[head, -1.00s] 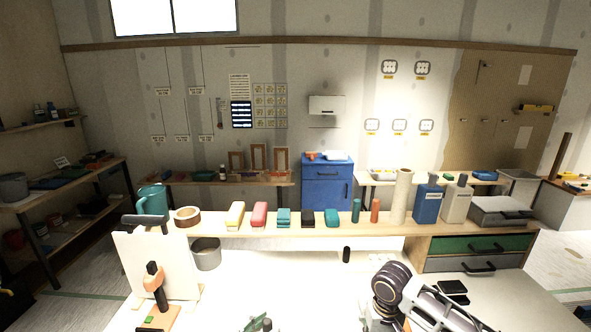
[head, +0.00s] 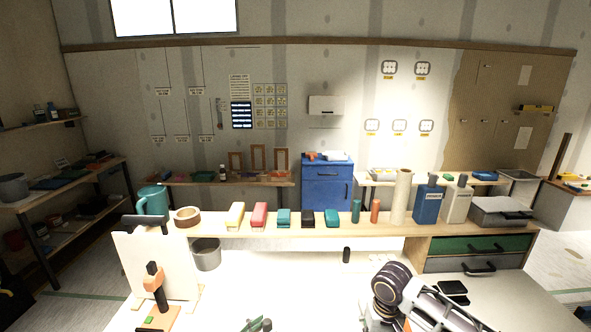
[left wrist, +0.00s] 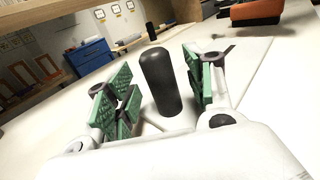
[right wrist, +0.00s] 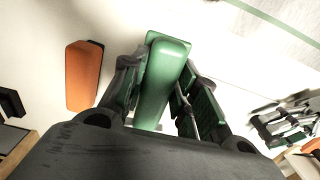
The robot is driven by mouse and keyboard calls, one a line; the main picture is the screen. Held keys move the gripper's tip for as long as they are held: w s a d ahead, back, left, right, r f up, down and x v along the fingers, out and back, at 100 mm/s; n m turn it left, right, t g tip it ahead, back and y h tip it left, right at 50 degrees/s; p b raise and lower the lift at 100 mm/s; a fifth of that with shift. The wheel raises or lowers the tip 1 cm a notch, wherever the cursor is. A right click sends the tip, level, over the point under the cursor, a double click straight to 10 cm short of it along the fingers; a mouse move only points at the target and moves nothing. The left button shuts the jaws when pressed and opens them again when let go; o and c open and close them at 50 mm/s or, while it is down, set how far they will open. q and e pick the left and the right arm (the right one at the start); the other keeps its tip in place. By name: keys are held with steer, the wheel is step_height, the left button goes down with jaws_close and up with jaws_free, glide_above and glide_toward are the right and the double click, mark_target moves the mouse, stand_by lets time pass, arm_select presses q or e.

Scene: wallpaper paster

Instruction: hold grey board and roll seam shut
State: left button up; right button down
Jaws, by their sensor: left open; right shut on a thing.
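A pale upright board (head: 135,262) stands at the left of the table in the head view; I cannot tell whether it is the grey board. An orange-handled tool (head: 154,283) stands in front of it. In the left wrist view my left gripper (left wrist: 160,92) is open, its green-padded fingers on either side of a dark upright cylinder (left wrist: 163,82). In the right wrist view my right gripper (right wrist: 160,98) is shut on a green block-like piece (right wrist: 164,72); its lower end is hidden. An orange block with a black edge (right wrist: 83,75) lies beside it. No seam is clearly visible.
A small black cylinder (head: 346,254) stands farther back. A raised shelf (head: 330,226) holds coloured blocks, rolls and bottles along the back. A drawer unit (head: 478,253) is at right. The white tabletop (head: 300,282) is mostly clear in the middle.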

arm_select(q)
steer(key=shift+w+d, duration=0.1)
steer(key=shift+w+d+b, duration=0.45)
steer(key=shift+d+b, duration=0.05)
steer(key=shift+b, duration=0.05)
stand_by(0.3)
steer(key=c, duration=1.2)
jaws_close()
steer(key=shift+f, duration=0.1)
